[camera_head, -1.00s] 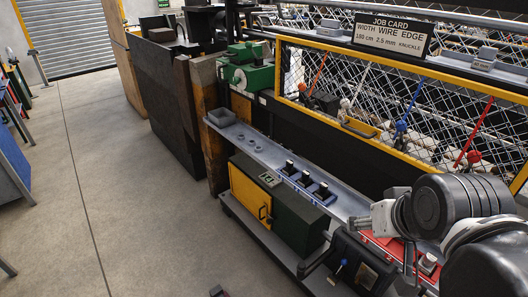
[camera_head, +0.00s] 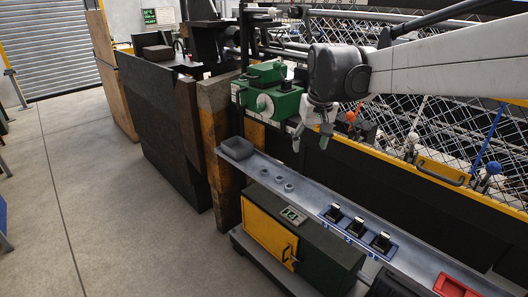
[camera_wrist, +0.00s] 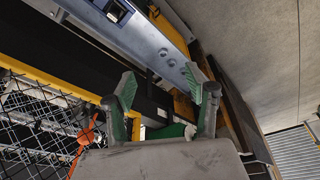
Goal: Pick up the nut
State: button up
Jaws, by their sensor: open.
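Small grey round pieces, which look like nuts, lie on the narrow grey shelf (camera_head: 318,193); one nut (camera_head: 289,187) is near the shelf's left part. In the wrist view my gripper (camera_wrist: 160,83) frames the dark gap beside the shelf.
A dark grey block (camera_head: 236,149) sits at the shelf's left end. A blue holder with black-topped pieces (camera_head: 357,226) and a red tray (camera_head: 455,286) stand along the shelf. A green machine (camera_head: 265,98) and the yellow-framed mesh (camera_head: 430,125) stand behind. Floor at left is clear.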

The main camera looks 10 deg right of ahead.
jog(key=w+f+g+b, duration=0.1)
jog(key=w+f, duration=0.3)
jog(key=w, duration=0.2)
jog(key=w+f+g, duration=0.1)
jog(key=w+f, duration=0.2)
jog(key=w, duration=0.3)
jog(key=g+b, duration=0.1)
send_over(289, 185)
jog(key=s, duration=0.2)
notch_tip(289, 185, down, 11)
jog(key=f, duration=0.9)
jog(key=w+f+b, duration=0.1)
jog(key=f, duration=0.3)
jog(key=shift+a+f, duration=0.1)
jog(key=shift+f, duration=0.05)
jog(key=shift+s, duration=0.1)
jog(key=shift+c, duration=0.4)
jog(key=c, duration=1.2)
